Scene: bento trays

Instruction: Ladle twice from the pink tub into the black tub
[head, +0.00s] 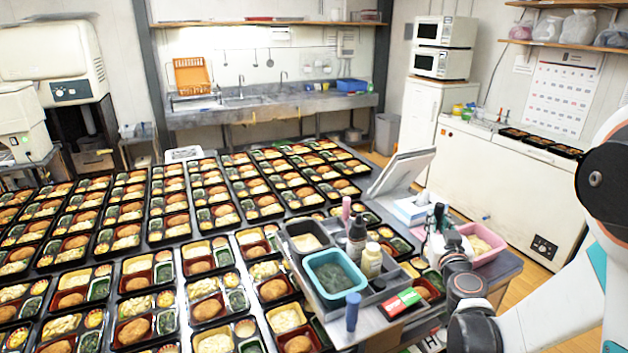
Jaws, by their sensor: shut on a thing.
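The pink tub (493,257) stands at the right end of the work table and holds pale food. The black tub (290,247) stands to its left, on the grey caddy, with pale food in it. My gripper (438,228) is just left of the pink tub, reaching in from the lower right. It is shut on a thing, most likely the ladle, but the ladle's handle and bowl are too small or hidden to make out.
A teal tub (322,289) with dark green food sits in front of the black tub. Several bottles (357,240) stand in the grey caddy between the tubs. Rows of filled bento trays (208,313) cover the table to the left. A tissue box (411,209) lies behind my gripper.

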